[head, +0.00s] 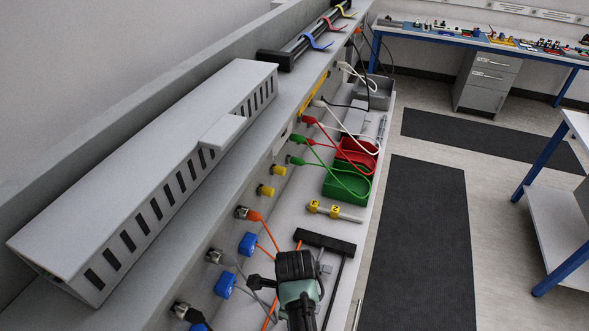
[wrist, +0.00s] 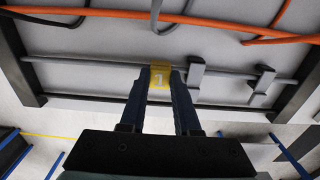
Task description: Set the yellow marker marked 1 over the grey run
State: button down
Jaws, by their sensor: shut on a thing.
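The yellow marker marked 1 (wrist: 160,78) is between the fingertips of my gripper (wrist: 160,72), which is shut on it. The grey run (wrist: 100,62) crosses the wrist view from left to right. The marker overlaps the run in this view; I cannot tell whether it sits around the run or just in front of it. In the head view my gripper (head: 296,268) is low over the bench strip, its fingertips and the marker hidden. Two grey clips (wrist: 195,78) (wrist: 262,82) are on the run to the right of the marker.
Orange cables (wrist: 250,22) and a dark cable pass close above the run. A black bar (head: 325,243) lies just beyond my gripper. Other yellow markers (head: 335,211) sit on a pale rod. Green (head: 334,190) and red bins stand farther along.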

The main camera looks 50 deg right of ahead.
jog(key=shift+f, duration=0.45)
jog(key=shift+f, duration=0.1)
jog(key=c, duration=0.6)
grip_release()
notch_tip(320, 180, up, 12)
jog(key=shift+r+b, duration=0.15)
jog(key=shift+b, duration=0.15)
